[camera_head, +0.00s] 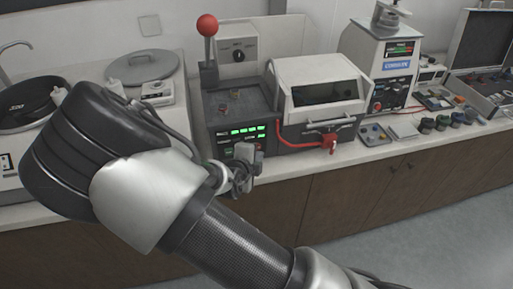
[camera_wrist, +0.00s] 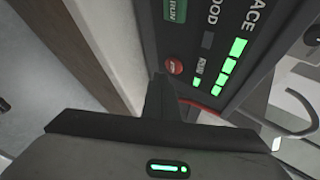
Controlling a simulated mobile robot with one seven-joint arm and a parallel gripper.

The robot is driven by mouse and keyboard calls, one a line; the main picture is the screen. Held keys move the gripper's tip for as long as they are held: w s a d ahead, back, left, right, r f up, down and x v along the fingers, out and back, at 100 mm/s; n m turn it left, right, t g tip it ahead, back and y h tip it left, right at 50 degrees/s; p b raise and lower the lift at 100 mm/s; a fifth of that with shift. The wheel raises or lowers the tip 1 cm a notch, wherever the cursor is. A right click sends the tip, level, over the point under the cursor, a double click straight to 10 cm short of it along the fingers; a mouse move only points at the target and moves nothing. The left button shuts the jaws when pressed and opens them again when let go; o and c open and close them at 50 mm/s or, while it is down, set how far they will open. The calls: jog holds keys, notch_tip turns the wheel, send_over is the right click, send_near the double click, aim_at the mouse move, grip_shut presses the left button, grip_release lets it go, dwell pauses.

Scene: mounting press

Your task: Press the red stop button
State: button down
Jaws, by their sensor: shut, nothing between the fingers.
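The red stop button (camera_wrist: 174,67) is a small round red disc with a pale mark, low on the dark control panel (camera_wrist: 205,30) in the wrist view. My gripper (camera_wrist: 160,82) is shut and empty, its dark fingertips just beside and below the button in that view. I cannot tell whether they touch the panel. In the head view my gripper (camera_head: 243,172) is in front of the lower part of the press panel (camera_head: 238,134), where green lights glow. The button is not visible there; my gripper and arm cover that area.
A red-knobbed lever (camera_head: 207,26) rises above the panel. A white-hooded chamber (camera_head: 318,88) with a red latch handle (camera_head: 329,141) stands right of it. The counter's front edge runs below.

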jog(key=s, duration=0.2)
jog(key=s+d+b, duration=0.1)
jog(key=s, duration=0.1)
jog(key=shift+s+d, duration=0.15)
jog(key=shift+s, duration=0.1)
dwell(0.7)
jog(key=s+d+r+n+g+y+p, duration=0.1)
jog(key=s+r+n+g+y+p, duration=0.35)
jog(key=r+n, duration=1.05)
jog(key=s+d+r+n, duration=0.5)
jog(key=s+d+r, duration=0.8)
jog(key=s+r, duration=0.3)
jog(key=shift+s+d+r+g+h, duration=0.15)
jog(key=shift+d+g+h, duration=0.25)
jog(key=shift+g+h, duration=0.05)
